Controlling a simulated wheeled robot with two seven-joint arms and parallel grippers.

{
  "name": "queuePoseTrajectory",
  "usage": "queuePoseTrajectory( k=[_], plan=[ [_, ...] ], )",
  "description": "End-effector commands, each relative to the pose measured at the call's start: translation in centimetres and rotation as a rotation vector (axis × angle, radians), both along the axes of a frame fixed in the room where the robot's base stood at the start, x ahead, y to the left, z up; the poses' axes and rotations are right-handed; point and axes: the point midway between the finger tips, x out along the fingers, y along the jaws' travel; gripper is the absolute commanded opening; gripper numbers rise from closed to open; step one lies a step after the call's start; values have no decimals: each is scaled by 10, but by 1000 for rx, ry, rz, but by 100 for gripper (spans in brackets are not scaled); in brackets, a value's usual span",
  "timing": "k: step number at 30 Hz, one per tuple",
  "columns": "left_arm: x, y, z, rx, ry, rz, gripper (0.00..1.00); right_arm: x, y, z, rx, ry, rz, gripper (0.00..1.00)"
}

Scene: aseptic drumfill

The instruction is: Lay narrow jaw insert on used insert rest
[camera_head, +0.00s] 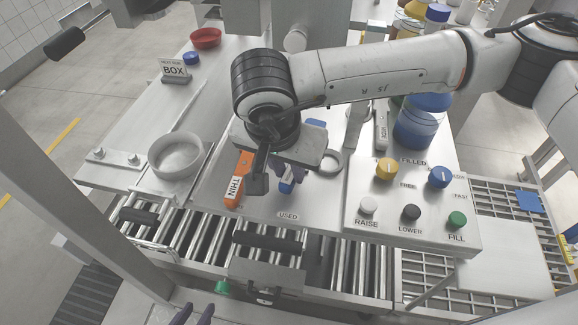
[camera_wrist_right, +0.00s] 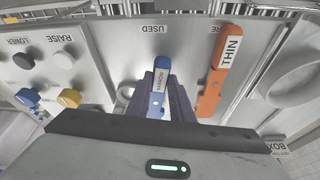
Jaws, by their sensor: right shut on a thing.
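The blue narrow jaw insert (camera_wrist_right: 157,105) is between the dark purple fingers of my right gripper (camera_wrist_right: 170,100), which is shut on it. In the head view, the blue end of the insert (camera_head: 286,188) shows below my right wrist, just behind the USED label (camera_head: 288,216). The wrist and hand hide most of it, and I cannot tell whether it touches the surface of the rest. The orange THIN insert (camera_head: 240,180) lies to its left; it also shows in the wrist view (camera_wrist_right: 213,90). My left gripper (camera_head: 195,314) shows only its fingertips at the bottom edge, apart.
A control panel (camera_head: 410,220) with coloured knobs and buttons stands to the right. A round metal dish (camera_head: 176,156) is on the left. A roller conveyor (camera_head: 200,238) runs along the front. A blue-capped container (camera_head: 422,120) stands behind the panel.

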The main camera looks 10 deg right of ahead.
Motion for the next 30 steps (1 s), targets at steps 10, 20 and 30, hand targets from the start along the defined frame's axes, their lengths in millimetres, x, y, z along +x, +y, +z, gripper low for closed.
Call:
queuePoseTrajectory(
  k=[10,20,30],
  plan=[
    [0,-2,-8,2,2,-7,31,0,0,-8,-1,1,1,34],
    [-1,-4,-4,-2,-1,-8,31,0,0,-7,-1,1,0,39],
    [-6,-1,-6,-1,13,-2,31,-8,6,31,1,-4,2,39]
  ],
)
